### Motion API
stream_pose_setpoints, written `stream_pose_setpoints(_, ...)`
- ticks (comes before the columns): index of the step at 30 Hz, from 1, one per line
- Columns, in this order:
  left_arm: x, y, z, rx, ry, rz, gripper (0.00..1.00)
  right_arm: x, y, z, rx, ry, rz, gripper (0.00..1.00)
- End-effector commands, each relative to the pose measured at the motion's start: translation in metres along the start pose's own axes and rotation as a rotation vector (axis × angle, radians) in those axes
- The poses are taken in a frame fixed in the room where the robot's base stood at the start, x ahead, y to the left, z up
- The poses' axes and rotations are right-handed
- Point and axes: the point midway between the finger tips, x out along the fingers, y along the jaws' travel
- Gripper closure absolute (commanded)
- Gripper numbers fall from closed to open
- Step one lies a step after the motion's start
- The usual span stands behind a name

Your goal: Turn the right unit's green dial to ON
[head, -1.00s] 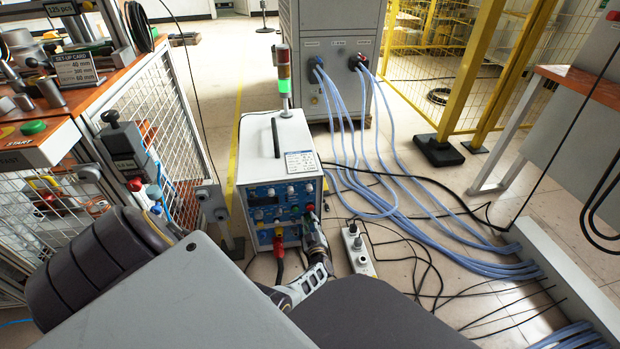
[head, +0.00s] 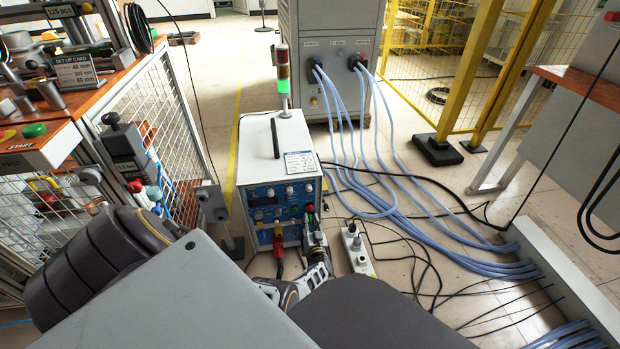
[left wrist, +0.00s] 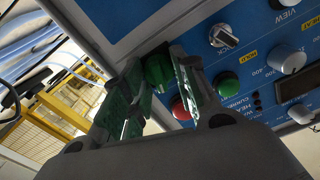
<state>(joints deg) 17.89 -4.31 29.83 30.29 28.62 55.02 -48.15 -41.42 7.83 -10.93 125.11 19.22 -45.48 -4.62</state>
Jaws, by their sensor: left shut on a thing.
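The heater unit (head: 277,150) is a white box with a blue front panel, standing on the floor in the middle of the head view. In the left wrist view, the green dial (left wrist: 158,72) sits on the blue panel between the two fingers of my left gripper (left wrist: 160,85). The gripper is shut on the dial. In the head view, my left gripper (head: 315,238) reaches the lower right of the panel, and my arm covers part of the front. The dial's pointer setting cannot be read. My right gripper is not in view.
A red button (left wrist: 181,108) and a green button (left wrist: 226,84) lie close beside the dial. A stack light (head: 283,80) glows green above the unit. A power strip (head: 357,250) and cables lie to the right. A mesh-sided workbench (head: 140,80) stands left.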

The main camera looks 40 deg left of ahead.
Motion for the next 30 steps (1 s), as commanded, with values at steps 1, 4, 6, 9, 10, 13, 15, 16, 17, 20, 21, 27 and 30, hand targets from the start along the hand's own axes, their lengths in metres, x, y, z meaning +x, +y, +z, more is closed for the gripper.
stream_pose_setpoints(1, -0.0009, 0.0005, 0.0005, 0.036, -0.002, 0.000, 0.95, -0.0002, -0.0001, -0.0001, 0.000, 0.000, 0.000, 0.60)
stream_pose_setpoints(4, -0.0009, 0.0011, 0.0004, 0.117, -0.002, 0.000, 0.95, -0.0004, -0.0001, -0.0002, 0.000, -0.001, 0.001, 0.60)
stream_pose_setpoints(6, -0.0009, 0.0014, 0.0005, 0.174, -0.002, 0.001, 0.95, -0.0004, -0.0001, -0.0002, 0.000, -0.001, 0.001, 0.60)
stream_pose_setpoints(9, -0.0010, 0.0015, 0.0008, 0.251, -0.002, 0.001, 0.95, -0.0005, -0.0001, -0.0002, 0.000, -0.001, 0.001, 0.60)
stream_pose_setpoints(10, -0.0010, 0.0016, 0.0008, 0.273, -0.002, 0.001, 0.95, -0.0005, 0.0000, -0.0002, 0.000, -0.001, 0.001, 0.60)
stream_pose_setpoints(13, -0.0010, 0.0018, 0.0010, 0.340, -0.002, 0.001, 0.95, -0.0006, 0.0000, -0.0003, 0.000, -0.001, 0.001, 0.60)
stream_pose_setpoints(15, -0.0009, 0.0018, 0.0011, 0.380, -0.002, 0.001, 0.95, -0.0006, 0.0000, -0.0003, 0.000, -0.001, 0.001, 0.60)
stream_pose_setpoints(16, -0.0009, 0.0018, 0.0011, 0.397, -0.002, 0.001, 0.95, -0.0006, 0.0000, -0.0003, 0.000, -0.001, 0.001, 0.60)
stream_pose_setpoints(17, -0.0009, 0.0018, 0.0011, 0.411, -0.002, 0.001, 0.95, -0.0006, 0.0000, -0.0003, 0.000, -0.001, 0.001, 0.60)
stream_pose_setpoints(20, -0.0009, 0.0020, 0.0012, 0.451, -0.001, 0.001, 0.95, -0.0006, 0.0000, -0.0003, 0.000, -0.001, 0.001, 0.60)
stream_pose_setpoints(21, -0.0009, 0.0021, 0.0012, 0.463, -0.001, 0.001, 0.95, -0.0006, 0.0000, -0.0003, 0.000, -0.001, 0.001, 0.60)
stream_pose_setpoints(27, -0.0009, 0.0024, 0.0012, 0.496, -0.001, 0.001, 0.95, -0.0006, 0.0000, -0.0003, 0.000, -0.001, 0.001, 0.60)
stream_pose_setpoints(30, -0.0009, 0.0024, 0.0011, 0.500, -0.001, 0.002, 0.95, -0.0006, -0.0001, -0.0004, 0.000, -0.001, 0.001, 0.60)
